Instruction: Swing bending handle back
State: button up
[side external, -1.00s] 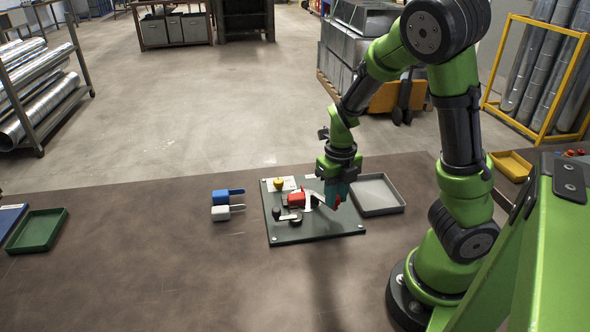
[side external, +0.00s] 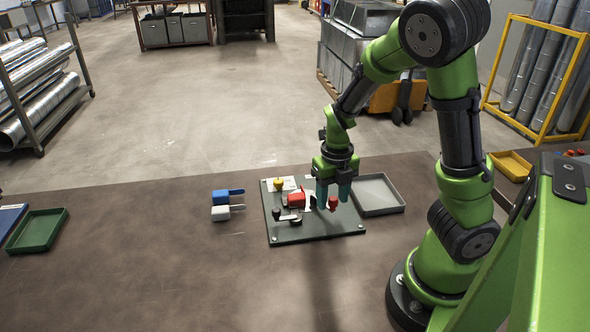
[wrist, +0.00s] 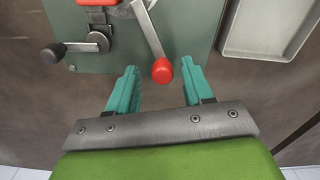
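The bending handle is a grey metal lever (wrist: 146,32) with a red knob (wrist: 162,70) at its end, pointing toward me in the wrist view. In the side view the red knob (side external: 333,203) is at the right part of the dark green base plate (side external: 300,234). My gripper (side external: 333,198) is over the knob, fingers pointing down. In the wrist view its teal fingers (wrist: 158,76) are spread, one on each side of the knob, with gaps on both sides. The fixture has a red block (side external: 296,198) and a second, black-knobbed lever (wrist: 52,53).
A grey tray (side external: 378,194) sits close to the right of the plate. Blue (side external: 221,196) and white (side external: 220,213) handled pieces lie to its left. A green tray (side external: 37,230) is at far left. The table front of the plate is clear.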

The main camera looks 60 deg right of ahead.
jog(key=shift+s+d+n, duration=0.15)
jog(key=shift+d+n, duration=0.25)
jog(key=shift+d, duration=0.05)
jog(key=d+n, duration=0.5)
jog(key=n, duration=0.1)
jog(key=shift+d, duration=0.1)
jog(key=w+d+n, duration=0.1)
jog(key=n, duration=0.1)
jog(key=w+d+n, duration=0.2)
jog(key=d+n, duration=0.1)
jog(key=shift+d+n, duration=0.1)
jog(key=shift+n, duration=0.2)
jog(key=w+n, duration=0.1)
jog(key=w+d+n, duration=0.1)
jog(key=n, duration=0.1)
jog(key=w+d+n, duration=0.1)
jog(key=w+n, duration=0.1)
jog(key=shift+d, duration=0.15)
jog(key=w+n, duration=0.5)
jog(key=n, duration=0.2)
jog(key=shift+w, duration=0.4)
notch_tip(320, 180, up, 17)
jog(key=shift+f, duration=0.1)
jog(key=shift+c, duration=0.2)
